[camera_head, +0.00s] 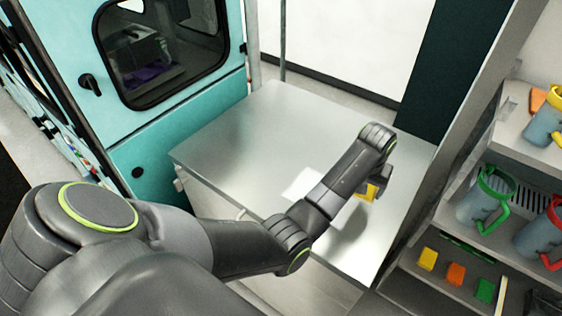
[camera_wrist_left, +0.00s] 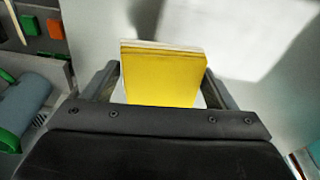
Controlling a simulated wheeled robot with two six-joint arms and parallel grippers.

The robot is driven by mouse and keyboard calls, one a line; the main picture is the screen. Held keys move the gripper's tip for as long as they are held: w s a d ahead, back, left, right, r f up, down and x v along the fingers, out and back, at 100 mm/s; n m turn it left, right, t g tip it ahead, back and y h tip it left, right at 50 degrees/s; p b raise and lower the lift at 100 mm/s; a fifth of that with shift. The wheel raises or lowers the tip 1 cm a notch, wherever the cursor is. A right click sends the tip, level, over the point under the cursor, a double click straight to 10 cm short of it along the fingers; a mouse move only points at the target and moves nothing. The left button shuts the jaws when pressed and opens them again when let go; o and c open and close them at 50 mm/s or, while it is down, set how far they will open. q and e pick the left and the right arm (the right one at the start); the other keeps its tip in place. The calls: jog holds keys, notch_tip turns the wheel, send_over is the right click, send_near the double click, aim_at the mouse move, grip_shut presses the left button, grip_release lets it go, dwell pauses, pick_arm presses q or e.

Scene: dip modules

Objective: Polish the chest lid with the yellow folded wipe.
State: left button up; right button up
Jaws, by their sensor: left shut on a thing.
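The chest lid (camera_head: 240,130) is a flat, shiny metal top in the middle of the head view. The yellow folded wipe (camera_head: 369,192) is a small yellow block over the right part of the lid. My left gripper (camera_head: 362,190) is shut on it, and my left arm crosses over the lid. In the left wrist view the wipe (camera_wrist_left: 160,75) stands between the two fingers, with the pale lid surface (camera_wrist_left: 235,90) beyond it. Whether the wipe touches the lid I cannot tell. My right gripper is not in view.
A teal cabinet (camera_head: 170,115) with a dark window stands at the left of the chest. Shelves at the right hold blue-grey mugs (camera_head: 480,205) and yellow (camera_head: 427,259), orange (camera_head: 456,274) and green (camera_head: 486,290) blocks. The lid's far left part is bare.

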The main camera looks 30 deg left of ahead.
pick_arm(q)
jog(key=shift+w+d+r, duration=0.1)
jog(key=shift+d+r, duration=0.1)
jog(key=shift+r, duration=0.6)
jog(key=shift+a+r, duration=0.15)
jog(key=shift+r, duration=0.25)
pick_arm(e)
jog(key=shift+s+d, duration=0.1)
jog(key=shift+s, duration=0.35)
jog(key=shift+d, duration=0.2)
